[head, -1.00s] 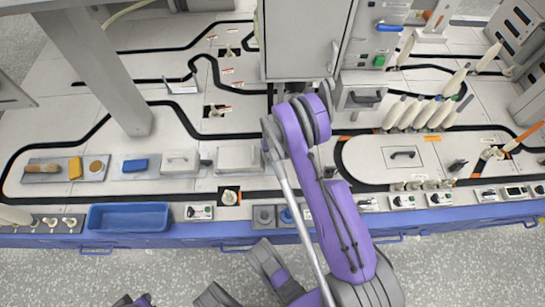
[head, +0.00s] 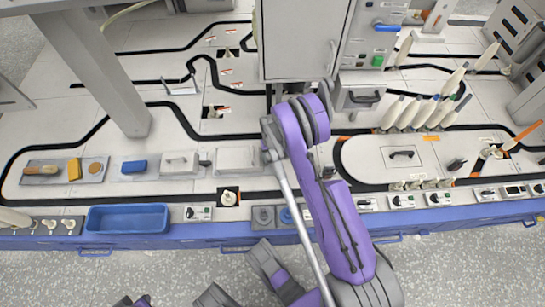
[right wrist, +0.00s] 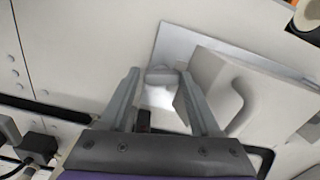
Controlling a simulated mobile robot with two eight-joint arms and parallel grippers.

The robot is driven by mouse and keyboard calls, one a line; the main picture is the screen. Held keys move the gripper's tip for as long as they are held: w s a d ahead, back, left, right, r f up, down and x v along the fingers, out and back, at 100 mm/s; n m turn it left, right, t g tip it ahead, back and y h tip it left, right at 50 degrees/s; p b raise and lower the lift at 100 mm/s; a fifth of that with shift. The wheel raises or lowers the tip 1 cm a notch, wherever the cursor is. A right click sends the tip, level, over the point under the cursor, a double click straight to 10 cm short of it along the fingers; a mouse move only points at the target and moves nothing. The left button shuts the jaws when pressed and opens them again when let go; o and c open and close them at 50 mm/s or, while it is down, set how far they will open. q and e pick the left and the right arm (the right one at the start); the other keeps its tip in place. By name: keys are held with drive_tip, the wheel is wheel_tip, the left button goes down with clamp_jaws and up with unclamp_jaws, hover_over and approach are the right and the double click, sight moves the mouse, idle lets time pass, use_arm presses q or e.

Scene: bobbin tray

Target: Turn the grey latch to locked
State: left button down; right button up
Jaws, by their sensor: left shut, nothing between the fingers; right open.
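A small grey piece (right wrist: 160,75), which looks like the grey latch, sits on a pale plate (right wrist: 176,45) in the right wrist view. It lies beyond and between the fingertips of my right gripper (right wrist: 163,80), which is open with nothing held. I cannot tell whether it touches a finger or which way the latch is turned. In the head view my purple right arm covers its own gripper, and I cannot make out the latch with certainty. My left gripper (head: 132,300) is shut and empty at the bottom edge, low in front of the bench, mostly cut off.
A light grey box with a curved handle (right wrist: 232,98) stands close beside the right finger. In the head view a tall cabinet (head: 302,40) rises behind my arm. A blue tray (head: 127,218) lies at the bench's front left; several bobbins (head: 410,112) stand at right.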

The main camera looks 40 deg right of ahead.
sight(271, 159)
drive_tip(key=shift+w, duration=0.2)
drive_tip(key=shift+r+p, duration=0.4)
drive_tip(key=shift+r, duration=0.05)
wheel_tip(271, 159, up, 2)
drive_tip(key=shift+a+r+p, duration=0.1)
drive_tip(key=shift+a+p, duration=0.05)
drive_tip(key=shift+p, duration=0.35)
wheel_tip(271, 159, up, 9)
drive_tip(key=p, duration=0.4)
drive_tip(key=shift+s+r+p, duration=0.15)
drive_tip(key=shift+p, duration=0.15)
